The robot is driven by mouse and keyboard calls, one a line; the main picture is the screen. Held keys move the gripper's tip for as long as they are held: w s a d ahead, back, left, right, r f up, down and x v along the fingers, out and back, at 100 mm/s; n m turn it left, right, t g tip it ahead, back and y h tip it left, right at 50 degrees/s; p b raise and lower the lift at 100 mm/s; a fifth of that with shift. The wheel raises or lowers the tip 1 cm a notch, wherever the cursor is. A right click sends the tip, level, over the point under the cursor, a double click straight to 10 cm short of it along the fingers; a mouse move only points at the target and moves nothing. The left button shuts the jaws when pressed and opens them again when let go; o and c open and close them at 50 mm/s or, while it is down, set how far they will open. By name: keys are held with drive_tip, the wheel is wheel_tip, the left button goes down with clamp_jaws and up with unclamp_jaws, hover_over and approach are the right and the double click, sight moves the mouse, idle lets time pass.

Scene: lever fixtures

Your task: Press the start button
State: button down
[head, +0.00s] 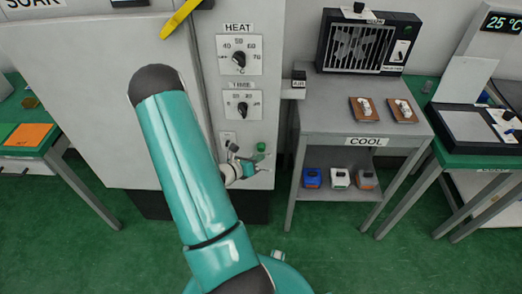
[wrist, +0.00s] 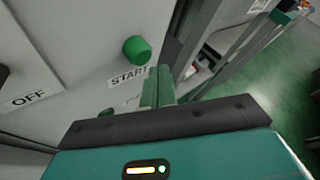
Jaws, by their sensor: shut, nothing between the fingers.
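The green start button (wrist: 137,50) sticks out of the grey cabinet panel in the wrist view, just above a START label (wrist: 128,76). The same start button (head: 261,148) shows in the head view below the TIME dial. My gripper (wrist: 159,72) is shut and empty. Its fingertips lie just right of and below the button in the wrist view, with a visible gap in the picture. In the head view, my gripper (head: 242,158) is small and partly hidden by my arm, close to the panel left of the button.
An OFF label (wrist: 30,96) lies left of START on the panel. The HEAT dial (head: 239,59) and TIME dial (head: 243,105) are above. A grey COOL cart (head: 345,115) stands right of the cabinet, with a fan unit (head: 365,42) on top. Green tables flank both sides.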

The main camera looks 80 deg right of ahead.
drive_tip(key=a, duration=0.2)
drive_tip(key=s+a, duration=0.1)
drive_tip(key=a, duration=0.1)
drive_tip(key=shift+a, duration=0.35)
idle(0.8)
drive_tip(key=w+a+r+m+t+y, duration=0.1)
drive_tip(key=w+a+r+m+y, duration=0.1)
drive_tip(key=w+a+r+m, duration=0.55)
drive_tip(key=w+a+r+m+t+y, duration=0.15)
drive_tip(key=w+a+r+m, duration=0.3)
drive_tip(key=r, duration=0.55)
drive_tip(key=w+a+r+m+t+y, duration=0.1)
drive_tip(key=a+r, duration=0.4)
drive_tip(key=a, duration=0.5)
drive_tip(key=w+a+r+m+t+y, duration=0.2)
drive_tip(key=a+r+t+y, duration=0.3)
drive_tip(key=a, duration=0.6)
drive_tip(key=w+a+r+m+t+y, duration=0.2)
drive_tip(key=a+r, duration=0.4)
drive_tip(key=a, duration=0.5)
drive_tip(key=t+y, duration=0.1)
drive_tip(key=t, duration=0.1)
drive_tip(key=shift+w+a+r+t, duration=0.2)
drive_tip(key=shift+w+r+t, duration=0.15)
drive_tip(key=shift+r, duration=0.05)
